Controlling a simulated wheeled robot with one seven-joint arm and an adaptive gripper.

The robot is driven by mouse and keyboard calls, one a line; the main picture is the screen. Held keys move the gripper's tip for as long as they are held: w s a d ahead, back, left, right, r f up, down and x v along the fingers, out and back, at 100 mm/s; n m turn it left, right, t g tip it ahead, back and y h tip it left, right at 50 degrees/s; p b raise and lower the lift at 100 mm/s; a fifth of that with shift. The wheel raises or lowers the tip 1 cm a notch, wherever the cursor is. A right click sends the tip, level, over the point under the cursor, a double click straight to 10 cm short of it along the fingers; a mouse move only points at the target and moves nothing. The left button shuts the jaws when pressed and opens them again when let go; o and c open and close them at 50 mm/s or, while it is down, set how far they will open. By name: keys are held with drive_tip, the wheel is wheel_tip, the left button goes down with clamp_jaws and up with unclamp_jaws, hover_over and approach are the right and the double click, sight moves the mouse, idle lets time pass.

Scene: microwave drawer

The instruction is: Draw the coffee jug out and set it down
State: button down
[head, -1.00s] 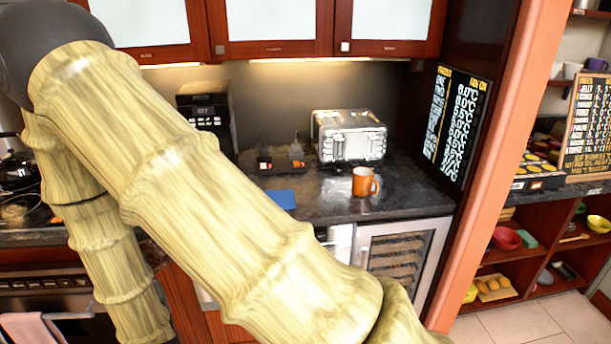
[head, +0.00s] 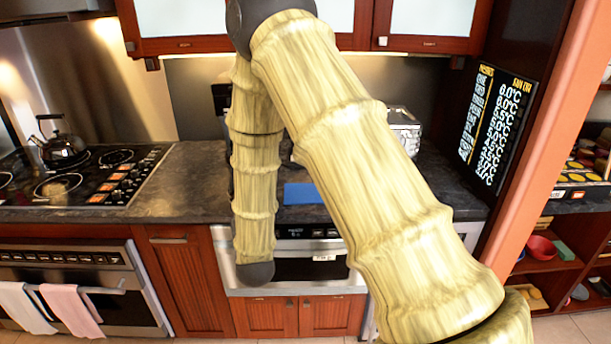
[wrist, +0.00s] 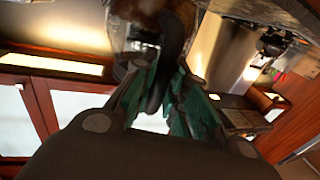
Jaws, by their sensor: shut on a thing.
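In the wrist view, my gripper (wrist: 166,78) has its green-ridged fingers closed around a dark curved handle. The handle belongs to the coffee jug (wrist: 150,10), a clear glass body with brown contents at the top edge of that view. Most of the jug is cut off by the frame. In the head view, my pale banded arm covers the gripper and jug, and most of the coffee machine. I cannot tell how far the jug is from the machine or the counter.
The dark counter (head: 195,180) has clear room between the hob (head: 95,180) and my arm. A black kettle (head: 62,148) stands on the hob. A blue flat thing (head: 303,194) lies on the counter above the microwave drawer (head: 310,268). A toaster (head: 406,132) stands behind my arm.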

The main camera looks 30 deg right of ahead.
drive_tip(key=w+d, duration=0.2)
drive_tip(key=d, duration=0.9)
drive_tip(key=w+d, duration=0.3)
drive_tip(key=d, duration=0.8)
drive_tip(key=shift+d+h+p, duration=0.3)
drive_tip(key=shift+d+p, duration=0.05)
drive_tip(key=shift+p, duration=0.1)
drive_tip(key=shift+s+b, duration=0.2)
drive_tip(key=shift+b, duration=0.2)
drive_tip(key=shift+f+b, duration=1.95)
drive_tip(key=shift+f, duration=0.55)
drive_tip(key=shift+f+b, duration=0.3)
drive_tip(key=shift+b, duration=0.45)
drive_tip(key=shift+a, duration=0.1)
